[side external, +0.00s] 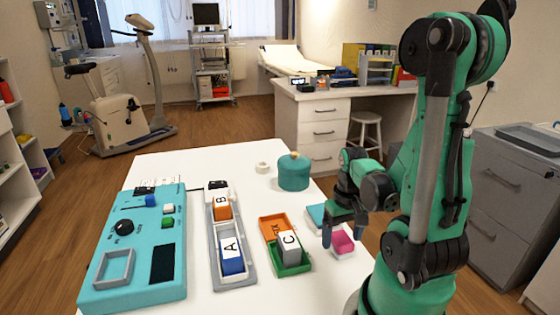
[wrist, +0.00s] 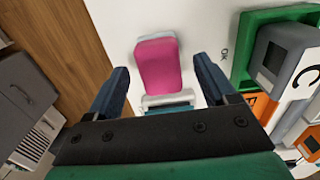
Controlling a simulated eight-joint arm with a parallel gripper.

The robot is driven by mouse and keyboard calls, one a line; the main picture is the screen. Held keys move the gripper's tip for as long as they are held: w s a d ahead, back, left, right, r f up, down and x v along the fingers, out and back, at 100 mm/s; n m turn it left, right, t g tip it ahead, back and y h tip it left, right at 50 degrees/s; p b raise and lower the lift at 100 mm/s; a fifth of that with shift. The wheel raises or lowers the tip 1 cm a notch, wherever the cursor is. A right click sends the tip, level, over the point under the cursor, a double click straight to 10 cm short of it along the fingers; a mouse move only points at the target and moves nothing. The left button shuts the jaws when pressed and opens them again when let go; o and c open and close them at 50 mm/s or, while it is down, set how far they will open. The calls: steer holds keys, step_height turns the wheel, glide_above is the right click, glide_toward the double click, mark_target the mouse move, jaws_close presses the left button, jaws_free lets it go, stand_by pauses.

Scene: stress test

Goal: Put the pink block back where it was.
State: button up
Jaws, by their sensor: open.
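The pink block (side external: 343,242) sits in or on a small white holder near the right edge of the white table; I cannot tell how deep it sits. In the wrist view the pink block (wrist: 158,65) lies between my two dark blue fingers, with a gap on each side. My gripper (side external: 345,235) is open and points down over the block, its fingers on either side; it also shows in the wrist view (wrist: 161,68). A teal box (side external: 316,215) stands just behind, partly hidden by my gripper.
Left of the block are a green tray (side external: 287,271) with grey block C (side external: 290,247) and an orange tray (side external: 270,224). Farther left, a grey tray (side external: 246,278) holds blue block A (side external: 232,256) and orange block B (side external: 222,208). A teal lidded pot (side external: 294,174) stands behind.

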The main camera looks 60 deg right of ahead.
mark_target(342, 237)
step_height(342, 237, up, 12)
steer(key=w+a+n+t, duration=0.2)
steer(key=w+a+n, duration=0.1)
steer(key=w+a, duration=0.1)
steer(key=w+a+n+t, duration=0.3)
steer(key=w+a, duration=0.2)
steer(key=a, duration=0.1)
steer(key=w+a+n+t, duration=0.2)
steer(key=w+a+n, duration=0.1)
steer(key=w+a, duration=0.1)
steer(key=shift+w+a, duration=0.35)
steer(key=shift+a, duration=0.15)
